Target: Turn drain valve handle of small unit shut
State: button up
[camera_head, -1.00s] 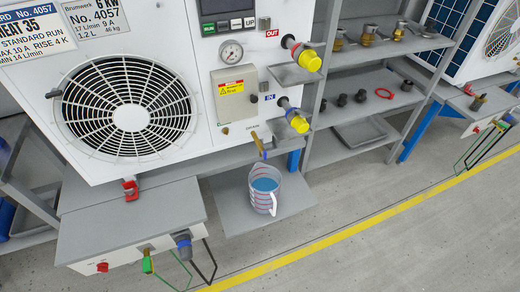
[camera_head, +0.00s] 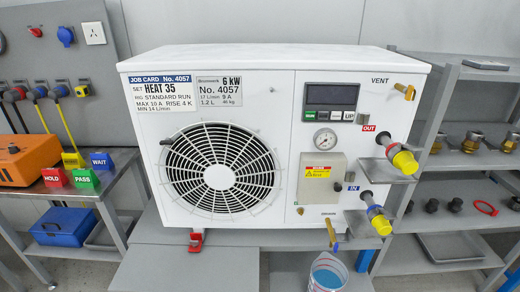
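The small unit (camera_head: 300,90) is a white box with a round fan grille, marked 6 kW, No. 4057. Its drain valve handle (camera_head: 331,233) is a small brass-coloured lever at the lower right of the front, below a small printed label. The lever hangs roughly downward, slightly tilted; whether the valve is open or shut is too small to tell. A clear jug (camera_head: 328,272) with blue liquid stands under the valve, cut off by the bottom edge of the picture. My gripper is not in view.
Two yellow-capped pipe fittings, the upper (camera_head: 404,160) and lower (camera_head: 379,221), stick out at the unit's right side. A grey shelf rack (camera_head: 470,73) with brass and black parts stands at the right. A bench with an orange box (camera_head: 28,158) and coloured signs is at the left.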

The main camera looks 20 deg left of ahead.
aim_at(336, 245)
jog(key=i+j+u, duration=0.35)
jog(key=i, duration=0.35)
jog(key=i+j+u, duration=0.2)
jog(key=i, duration=0.15)
